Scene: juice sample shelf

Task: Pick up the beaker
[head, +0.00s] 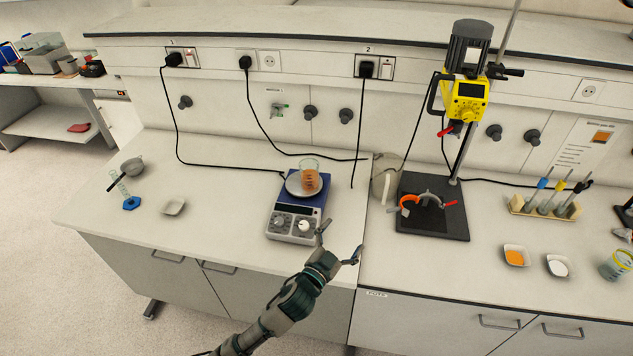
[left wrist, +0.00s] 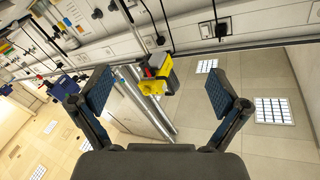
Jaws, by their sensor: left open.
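The beaker (head: 309,174) is clear glass with orange-brown content low in it. It stands upright on the round plate of a blue and grey hotplate (head: 294,222) on the bench. My left gripper (head: 340,241) is open and empty, in front of and slightly right of the hotplate in the head view. It is apart from the beaker. In the left wrist view, the two open fingers (left wrist: 154,95) have nothing between them close by, and I cannot make out the beaker there. My right gripper is not in view.
A yellow overhead stirrer (head: 465,101) hangs on a stand with a dark base (head: 432,222) to the right. Black cables run behind.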

